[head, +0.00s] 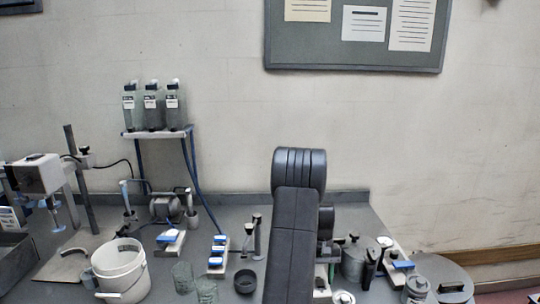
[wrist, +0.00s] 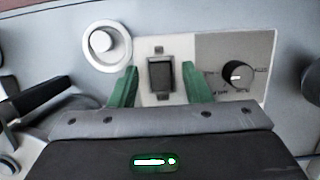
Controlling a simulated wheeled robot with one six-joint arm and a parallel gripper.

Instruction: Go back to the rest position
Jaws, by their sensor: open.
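My gripper (wrist: 158,86) shows in the wrist view with its two green fingers apart and nothing between them. Behind the gap is a control panel (wrist: 180,47) with a dark rocker switch (wrist: 161,75), a black knob (wrist: 237,73) to its right and a round white button (wrist: 106,45) to its left. I cannot tell whether the fingertips touch the panel. In the head view my dark arm rises in front of the bench, and it hides the gripper and part of the bench behind it.
The grey bench (head: 255,205) holds a white bucket (head: 121,270), a small dark bowl (head: 245,282), glass beakers (head: 206,290) and a bottle shelf (head: 157,133). Lidded metal pots (head: 355,262) crowd the right of my arm. A notice board (head: 355,55) hangs on the wall above.

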